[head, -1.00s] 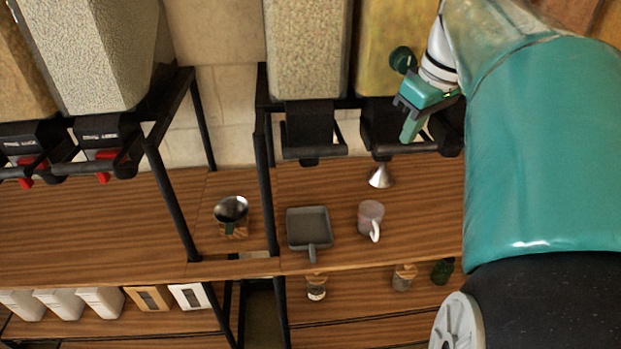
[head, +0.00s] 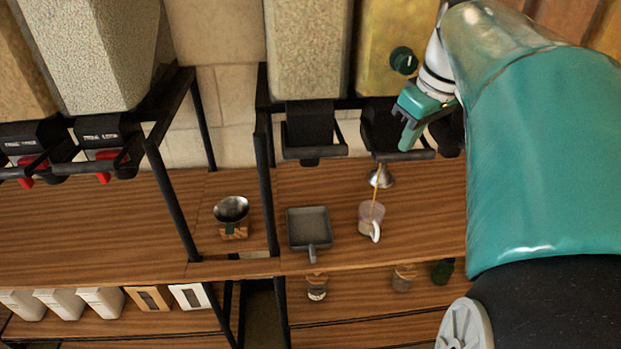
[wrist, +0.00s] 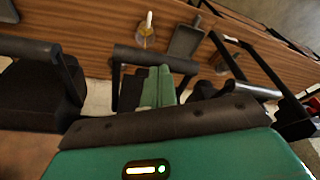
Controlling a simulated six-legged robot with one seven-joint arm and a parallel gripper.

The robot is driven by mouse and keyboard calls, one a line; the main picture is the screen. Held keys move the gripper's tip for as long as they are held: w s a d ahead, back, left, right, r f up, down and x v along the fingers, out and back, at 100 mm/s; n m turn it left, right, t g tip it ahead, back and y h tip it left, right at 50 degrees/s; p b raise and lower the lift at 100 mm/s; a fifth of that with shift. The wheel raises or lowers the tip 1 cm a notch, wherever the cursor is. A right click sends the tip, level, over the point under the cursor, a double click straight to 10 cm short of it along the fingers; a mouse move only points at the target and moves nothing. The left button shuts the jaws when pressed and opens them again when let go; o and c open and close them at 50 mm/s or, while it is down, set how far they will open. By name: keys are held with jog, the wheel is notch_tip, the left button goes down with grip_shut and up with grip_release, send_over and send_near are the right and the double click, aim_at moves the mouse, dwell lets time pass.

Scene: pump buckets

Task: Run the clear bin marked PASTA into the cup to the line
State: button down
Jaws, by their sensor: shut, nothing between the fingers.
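The cup (head: 370,222) is a clear mug with a white handle, standing on the wooden shelf under a metal funnel spout (head: 380,179). A thin yellow stream runs from the spout into the cup, and yellowish contents show low in it. The clear bin (head: 388,45) above holds yellow contents; I cannot read its label. My gripper (head: 408,135) is shut and empty, its fingers at the black handle bar (head: 405,155) of this bin's dispenser. In the wrist view the closed green fingers (wrist: 158,88) lie against the bar, and the cup (wrist: 146,38) shows beyond.
A grey square scoop (head: 309,228) lies left of the cup, and a scale with a metal bowl (head: 231,209) stands further left. A bin of pale grains (head: 307,50) hangs to the left. Black frame posts (head: 268,190) divide the shelf. Small jars stand on the lower shelf.

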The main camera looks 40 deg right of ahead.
jog(key=shift+f, duration=0.45)
jog(key=shift+w+f, duration=0.1)
dwell(0.4)
jog(key=shift+f, duration=0.3)
jog(key=shift+d, duration=0.1)
dwell(1.6)
jog(key=v, duration=0.2)
jog(key=w+v, duration=0.1)
jog(key=v, duration=0.3)
jog(key=shift+w+r, duration=0.1)
jog(key=shift+r, duration=0.25)
jog(key=shift+r, duration=0.1)
